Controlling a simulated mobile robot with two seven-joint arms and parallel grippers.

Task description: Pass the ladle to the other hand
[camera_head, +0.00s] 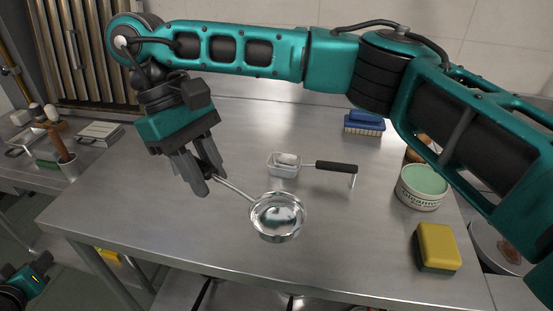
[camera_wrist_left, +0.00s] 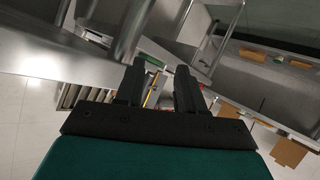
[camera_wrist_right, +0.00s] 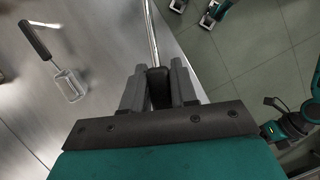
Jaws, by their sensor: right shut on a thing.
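The ladle (camera_head: 277,216) has a shiny round bowl, a thin metal shaft and a dark handle grip. My right gripper (camera_head: 200,180) reaches across to the left side of the metal table and is shut on the dark grip. The bowl points right, toward the middle of the table; whether it touches the top I cannot tell. In the right wrist view the ladle's grip (camera_wrist_right: 158,88) sits between the fingers and the shaft runs upward. My left gripper (camera_wrist_left: 160,80) is open and empty in its wrist view, away from the ladle. Part of my left arm shows low at the head view's left edge.
A small wire basket (camera_head: 284,165) with a black handle lies behind the bowl. To the right are a blue brush (camera_head: 364,123), a green-topped tub (camera_head: 422,188) and a yellow sponge (camera_head: 436,247). The table's front middle is clear.

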